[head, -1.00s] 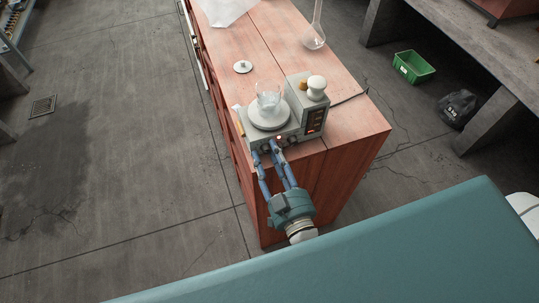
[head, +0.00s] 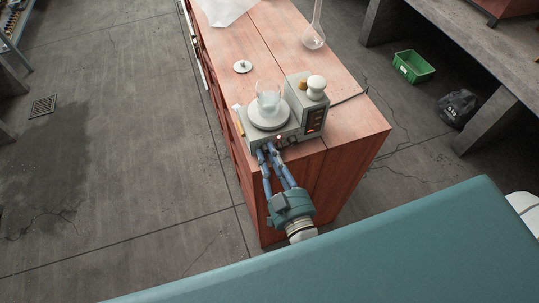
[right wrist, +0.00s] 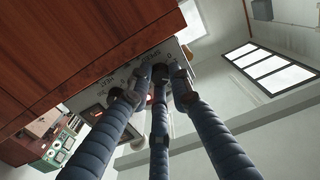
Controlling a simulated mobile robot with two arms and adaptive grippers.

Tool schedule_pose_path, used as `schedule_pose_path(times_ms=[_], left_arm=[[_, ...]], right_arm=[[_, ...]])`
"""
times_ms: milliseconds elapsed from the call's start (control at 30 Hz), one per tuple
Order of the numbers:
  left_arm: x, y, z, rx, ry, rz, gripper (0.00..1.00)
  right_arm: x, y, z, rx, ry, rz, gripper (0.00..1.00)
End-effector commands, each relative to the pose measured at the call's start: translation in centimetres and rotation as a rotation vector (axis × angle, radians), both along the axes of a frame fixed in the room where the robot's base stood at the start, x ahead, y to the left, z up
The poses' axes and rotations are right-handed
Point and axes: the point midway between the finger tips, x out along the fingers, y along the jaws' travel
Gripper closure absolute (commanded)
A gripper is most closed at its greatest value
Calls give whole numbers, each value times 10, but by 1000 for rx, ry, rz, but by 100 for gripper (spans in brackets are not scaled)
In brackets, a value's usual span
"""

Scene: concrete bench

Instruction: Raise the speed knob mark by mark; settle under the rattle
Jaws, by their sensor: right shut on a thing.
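A grey stirrer (head: 290,134) with a round pale plate stands at the near end of the bench. The right wrist view shows three ribbed fingers (right wrist: 155,85) against the labelled panel (right wrist: 138,72). The fingertips largely hide the knob, so its mark cannot be read. A small lamp glows on the panel above the fingers. My left gripper is out of view.
A white-topped bottle (head: 316,87) stands on the stirrer's right housing, near a red display. A small white disc (head: 242,66), a glass flask (head: 313,38) and a white sheet (head: 225,10) lie farther back on the reddish bench (head: 275,45). A green crate (head: 413,66) is on the floor.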

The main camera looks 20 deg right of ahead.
Motion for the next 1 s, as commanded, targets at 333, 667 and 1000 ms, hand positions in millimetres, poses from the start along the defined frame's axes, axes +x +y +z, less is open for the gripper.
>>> schedule_pose_path(times_ms=[333, 667, 1000], left_arm=[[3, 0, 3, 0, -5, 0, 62], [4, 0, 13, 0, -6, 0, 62], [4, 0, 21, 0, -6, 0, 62]], right_arm=[[-1, 1, -2, 42, 6, 2, 100], [-1, 2, -1, 229, 14, 3, 100], [-1, 2, -2, 550, 26, 4, 100]])
